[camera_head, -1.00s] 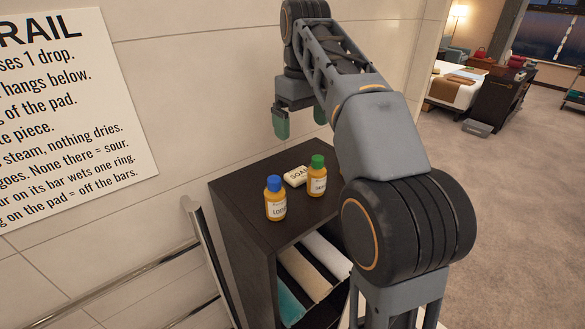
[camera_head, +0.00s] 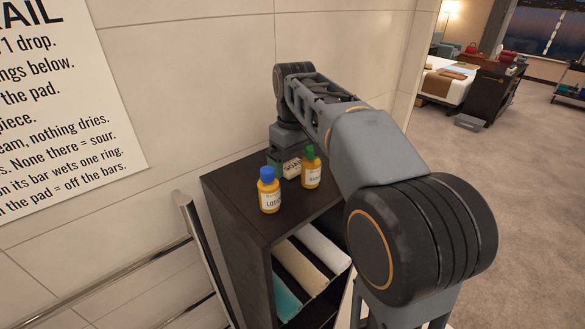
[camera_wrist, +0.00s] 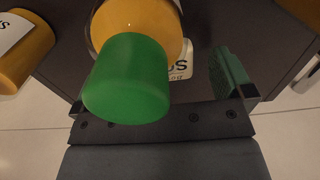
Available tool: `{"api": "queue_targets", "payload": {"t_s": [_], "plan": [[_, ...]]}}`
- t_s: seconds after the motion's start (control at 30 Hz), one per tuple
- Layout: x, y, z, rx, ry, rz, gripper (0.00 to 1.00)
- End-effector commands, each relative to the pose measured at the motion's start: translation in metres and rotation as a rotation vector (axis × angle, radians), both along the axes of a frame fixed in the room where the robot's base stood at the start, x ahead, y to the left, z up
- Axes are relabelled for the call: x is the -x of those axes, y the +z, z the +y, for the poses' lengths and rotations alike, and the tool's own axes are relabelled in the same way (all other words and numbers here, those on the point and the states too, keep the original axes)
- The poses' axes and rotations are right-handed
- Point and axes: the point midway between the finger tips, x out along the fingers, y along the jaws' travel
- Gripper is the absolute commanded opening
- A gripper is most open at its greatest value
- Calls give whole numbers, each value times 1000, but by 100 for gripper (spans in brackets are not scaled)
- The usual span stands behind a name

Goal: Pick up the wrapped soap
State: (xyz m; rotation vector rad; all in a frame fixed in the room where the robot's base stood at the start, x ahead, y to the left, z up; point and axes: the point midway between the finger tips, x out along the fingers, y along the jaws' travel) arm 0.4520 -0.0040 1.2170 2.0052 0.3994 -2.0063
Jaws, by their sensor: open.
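The wrapped soap (camera_head: 291,169), a pale bar with dark lettering, lies on top of the dark cabinet (camera_head: 232,205), behind and between two bottles. In the wrist view only a corner of the soap (camera_wrist: 180,66) shows behind a green cap. My gripper (camera_head: 287,160) is open and low over the cabinet top, close around the soap. One green finger shows at the soap's left in the head view. In the wrist view one finger stands at the right; the other is hidden by the cap. I cannot tell whether a finger touches the soap.
A green-capped orange bottle (camera_head: 311,174) stands right of the soap; its cap (camera_wrist: 125,85) looms very near the wrist camera. A blue-capped lotion bottle (camera_head: 269,194) stands front left. The tiled wall is close behind. Rolled towels (camera_head: 318,250) lie on the shelf below.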

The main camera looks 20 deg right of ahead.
Motion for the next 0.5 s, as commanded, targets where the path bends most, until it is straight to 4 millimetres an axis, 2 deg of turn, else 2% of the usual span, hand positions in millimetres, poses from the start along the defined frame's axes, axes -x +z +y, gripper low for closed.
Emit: {"api": "queue_targets", "payload": {"t_s": [0.13,0.37,0.5], "plan": [[0,-9,0,0,0,-1,99],[0,-10,0,0,-1,-1,99],[0,-10,0,0,-1,-1,87]]}}
